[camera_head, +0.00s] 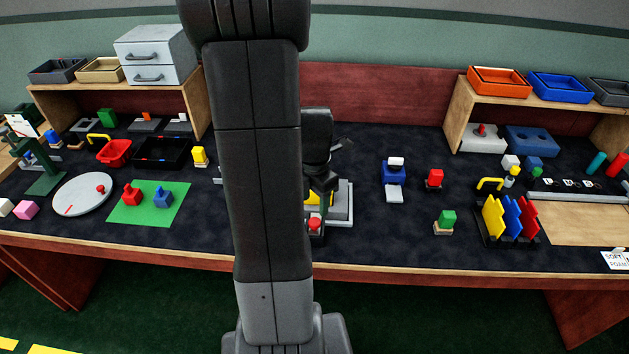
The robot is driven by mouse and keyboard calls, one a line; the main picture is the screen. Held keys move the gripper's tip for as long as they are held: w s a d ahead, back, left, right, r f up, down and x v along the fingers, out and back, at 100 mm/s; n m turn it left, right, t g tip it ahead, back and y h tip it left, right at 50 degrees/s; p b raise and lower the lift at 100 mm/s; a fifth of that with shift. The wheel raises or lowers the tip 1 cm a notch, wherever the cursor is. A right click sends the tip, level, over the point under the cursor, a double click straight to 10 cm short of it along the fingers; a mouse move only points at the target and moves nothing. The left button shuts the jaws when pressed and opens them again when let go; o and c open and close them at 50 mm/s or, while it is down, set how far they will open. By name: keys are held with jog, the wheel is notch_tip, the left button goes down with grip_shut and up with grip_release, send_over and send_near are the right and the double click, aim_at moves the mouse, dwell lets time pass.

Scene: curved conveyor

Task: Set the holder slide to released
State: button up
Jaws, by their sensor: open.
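A grey holder-like fixture (341,205) stands at the middle of the table. A yellow part (311,198) and a red knob (314,224) show at its left side. I take this for the holder with the slide, but cannot be sure. The slide's position cannot be made out, since my arm covers the fixture's left part. My gripper (325,190) is over or just in front of the fixture, open and partly hidden. Whether it touches the fixture cannot be told.
A green mat (146,213) with red and blue pieces lies left. Dark table is clear between the fixture and the green block.

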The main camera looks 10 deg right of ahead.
notch_tip(320, 180, up, 6)
send_over(315, 219)
jog(key=s, duration=0.1)
jog(key=shift+s+a, duration=0.1)
jog(key=shift+a, duration=0.1)
dwell(0.3)
notch_tip(315, 219, down, 14)
jog(key=shift+r, duration=0.1)
jog(key=shift+w+d, duration=0.15)
jog(key=shift+w, duration=0.4)
jog(key=shift+r, duration=0.15)
